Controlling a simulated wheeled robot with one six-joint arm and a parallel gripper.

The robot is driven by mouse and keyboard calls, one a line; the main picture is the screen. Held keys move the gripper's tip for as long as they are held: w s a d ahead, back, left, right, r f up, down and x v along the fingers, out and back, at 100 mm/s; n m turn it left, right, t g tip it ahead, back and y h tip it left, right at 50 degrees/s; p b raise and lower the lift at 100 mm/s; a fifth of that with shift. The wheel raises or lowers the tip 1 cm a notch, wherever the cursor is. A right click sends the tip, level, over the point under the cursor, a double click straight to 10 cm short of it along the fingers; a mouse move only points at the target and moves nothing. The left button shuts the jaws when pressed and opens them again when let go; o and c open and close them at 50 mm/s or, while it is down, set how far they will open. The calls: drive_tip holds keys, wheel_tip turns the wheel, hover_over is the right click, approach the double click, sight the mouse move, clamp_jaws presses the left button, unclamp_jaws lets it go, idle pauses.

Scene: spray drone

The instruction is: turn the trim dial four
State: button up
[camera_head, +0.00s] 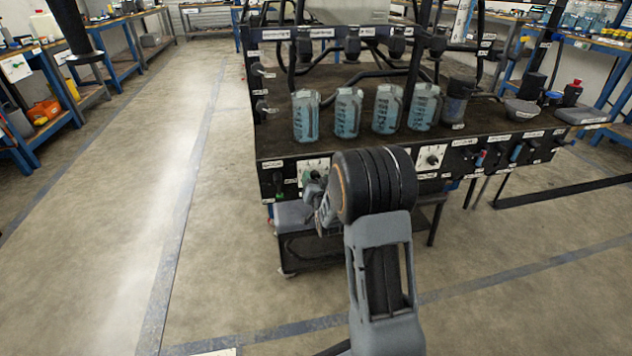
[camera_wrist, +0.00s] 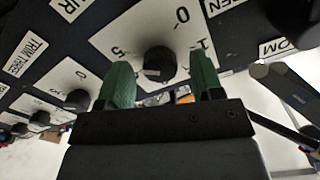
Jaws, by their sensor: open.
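The trim dial four is a black round knob (camera_wrist: 158,64) on a white plate with numbers, in the middle of the wrist view. A partly cut label ending in "UR" (camera_wrist: 70,8) is beside its plate. My gripper (camera_wrist: 160,82) is open, with one green finger on each side of the knob and visible gaps to it. I cannot tell how deep the fingertips reach along the knob. In the head view my gripper (camera_head: 314,188) is at the panel's front left, in front of a white dial plate (camera_head: 318,164); my arm hides part of the panel.
Another knob (camera_wrist: 78,98) on a white plate is close by, near the "TRIM THREE" label (camera_wrist: 26,55). A further dial (camera_head: 431,158) and several switches line the panel front. Several bluish jars (camera_head: 347,112) stand on the bench top. The floor at left is clear.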

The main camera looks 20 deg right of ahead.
drive_tip(key=shift+w, duration=0.1)
drive_tip(key=c, duration=0.9)
drive_tip(key=shift+n+b, duration=0.3)
drive_tip(key=n+b, duration=0.1)
drive_tip(key=n, duration=0.2)
drive_tip(key=shift+b, duration=0.4)
drive_tip(key=n, duration=1.1)
drive_tip(key=shift+n, duration=0.3)
drive_tip(key=n, duration=0.4)
drive_tip(key=shift+r+n, duration=0.1)
drive_tip(key=shift+n, duration=0.3)
